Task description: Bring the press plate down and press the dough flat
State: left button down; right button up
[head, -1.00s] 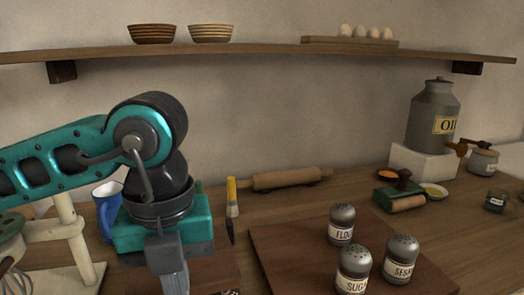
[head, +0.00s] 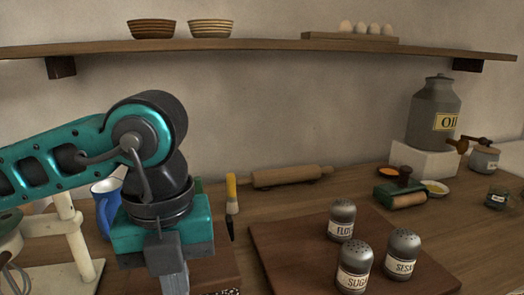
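My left arm reaches in from the left, and its gripper (head: 172,278) points down at the bottom edge of the head view. The fingertips are cut off or hidden, so I cannot tell whether it is open or holding something. A cream stand with an upright post (head: 68,232) is partly visible at the lower left and may be part of the press. Neither a press plate nor dough can be made out. My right gripper is out of view.
Shakers labelled flour (head: 341,220), sugar (head: 353,267) and sesame (head: 402,254) stand on a wooden board (head: 285,245). A blue jug (head: 106,208) is behind my arm. A brush (head: 231,195) and rolling pin (head: 286,177) lie farther back. An oil can (head: 433,112) stands at right.

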pick_arm(q)
jog(key=shift+s+d+f+b, duration=0.1)
jog(key=shift+s+f+b, duration=0.1)
jog(key=shift+f+b, duration=0.6)
jog(key=shift+s+f+b, duration=0.2)
jog(key=shift+f+b, duration=0.55)
jog(key=shift+b, duration=0.05)
dwell(1.7)
jog(key=shift+r+p, duration=2.55)
jog(key=shift+r, duration=1.5)
